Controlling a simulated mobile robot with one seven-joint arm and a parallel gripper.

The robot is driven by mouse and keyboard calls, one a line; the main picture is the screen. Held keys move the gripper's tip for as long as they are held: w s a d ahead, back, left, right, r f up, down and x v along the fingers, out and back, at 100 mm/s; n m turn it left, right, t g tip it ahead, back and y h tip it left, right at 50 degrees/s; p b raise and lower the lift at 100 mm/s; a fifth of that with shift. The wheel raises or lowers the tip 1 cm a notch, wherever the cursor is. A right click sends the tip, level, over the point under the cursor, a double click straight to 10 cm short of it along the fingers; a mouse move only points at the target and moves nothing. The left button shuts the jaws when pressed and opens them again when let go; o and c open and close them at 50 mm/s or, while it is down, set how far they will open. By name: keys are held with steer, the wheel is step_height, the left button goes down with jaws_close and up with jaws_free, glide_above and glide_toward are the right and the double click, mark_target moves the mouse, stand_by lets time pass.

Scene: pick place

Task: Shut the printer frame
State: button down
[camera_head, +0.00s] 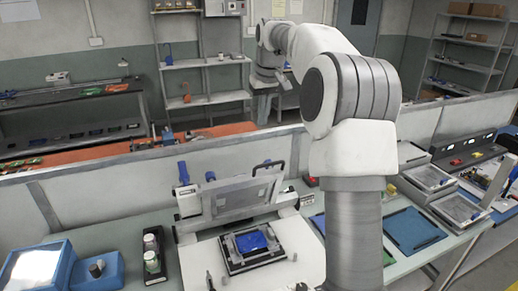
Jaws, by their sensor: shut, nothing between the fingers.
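The printer (205,262) is a white unit on the bench in front of me. Its frame (240,198) is raised and tilted up at the back, with a grey screen and a black handle (270,166) at its upper right. Below it, a blue piece (256,241) lies in a dark holder on the printer's bed. My gripper (283,97) shows small at the end of my arm, above and beyond the frame in the picture. It is shut and empty, clear of the handle; its fingertips are hard to make out.
Left of the printer stand a black rack with small bottles (152,252) and a blue box (38,270). Blue mats (410,228) and clear-lidded trays (430,178) lie to the right. A low partition (100,190) runs behind the bench. My arm hides part of the right side.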

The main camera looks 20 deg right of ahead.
glide_above(265, 174)
steer(key=w, duration=0.1)
steer(key=x, duration=0.3)
steer(key=s+x, duration=0.1)
steer(key=x, duration=0.3)
steer(key=s+x, duration=0.1)
steer(key=x, duration=0.2)
steer(key=shift+s+f, duration=0.1)
steer(key=shift+f, duration=0.5)
steer(key=shift+s+f, duration=0.4)
steer(key=shift+s, duration=0.2)
steer(key=shift+f, duration=0.15)
